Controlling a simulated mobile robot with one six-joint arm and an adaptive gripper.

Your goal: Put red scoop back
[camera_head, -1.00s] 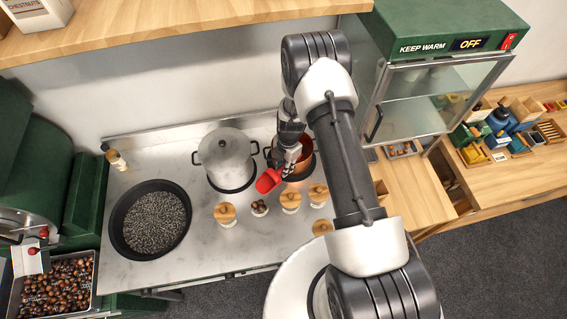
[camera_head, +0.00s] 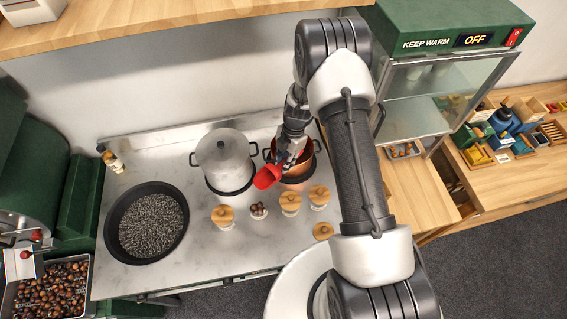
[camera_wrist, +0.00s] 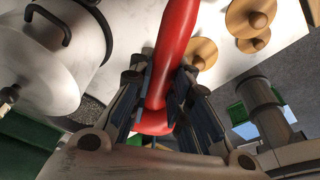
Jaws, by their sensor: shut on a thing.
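The red scoop (camera_head: 267,176) is in my gripper (camera_head: 286,160), held above the steel counter in front of the copper pot (camera_head: 303,167). In the wrist view the red handle of the scoop (camera_wrist: 177,50) runs between the two fingers of my gripper (camera_wrist: 163,95), which are shut on it. A wider red part shows behind the fingers, partly hidden by them. Where the scoop belongs cannot be told from these views.
A lidded grey pot (camera_head: 222,155) stands left of the copper pot. A black pan (camera_head: 109,228) is further left. Several wooden-lidded jars (camera_head: 222,215) and a small cup of chestnuts (camera_head: 258,210) stand in front. The warming cabinet (camera_head: 412,105) is at right.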

